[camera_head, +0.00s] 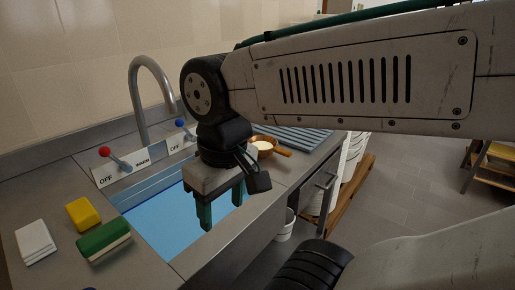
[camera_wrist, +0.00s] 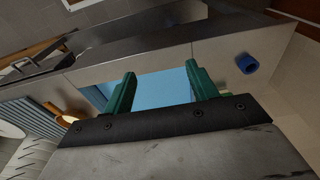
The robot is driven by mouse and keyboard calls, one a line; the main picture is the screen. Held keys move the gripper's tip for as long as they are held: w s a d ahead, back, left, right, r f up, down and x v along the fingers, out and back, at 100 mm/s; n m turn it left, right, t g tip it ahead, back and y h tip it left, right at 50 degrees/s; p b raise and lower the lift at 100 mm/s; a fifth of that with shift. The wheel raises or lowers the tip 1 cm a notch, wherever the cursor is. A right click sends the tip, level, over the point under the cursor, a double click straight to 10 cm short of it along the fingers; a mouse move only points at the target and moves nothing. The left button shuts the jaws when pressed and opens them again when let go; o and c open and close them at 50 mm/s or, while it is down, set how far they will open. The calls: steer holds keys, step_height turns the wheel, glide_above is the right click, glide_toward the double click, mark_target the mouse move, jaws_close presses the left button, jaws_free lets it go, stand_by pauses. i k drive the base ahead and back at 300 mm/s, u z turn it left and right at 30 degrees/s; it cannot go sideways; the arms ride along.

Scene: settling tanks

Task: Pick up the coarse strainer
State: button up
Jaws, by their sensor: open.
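A small round copper-brown vessel with a pale inside and a short handle (camera_head: 264,146) lies on the counter just beyond my gripper, by the ribbed drainer. It may be the coarse strainer; I cannot make out any mesh. The fingers also show apart in the wrist view (camera_wrist: 161,75). My wrist stands close in front of the vessel in the head view.
A tap (camera_head: 136,88) and red and blue levers stand behind the basin. A yellow sponge (camera_head: 81,214), a green-topped block (camera_head: 103,240) and white cloths (camera_head: 35,242) lie at left. A grey ribbed drainer (camera_head: 300,137) lies beyond. A blue cup-like thing (camera_wrist: 247,63) shows in the wrist view.

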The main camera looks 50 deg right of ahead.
mark_target(266, 145)
steer(key=u, duration=0.85)
steer(key=k, duration=1.2)
steer(key=z, duration=1.45)
steer(key=i, duration=1)
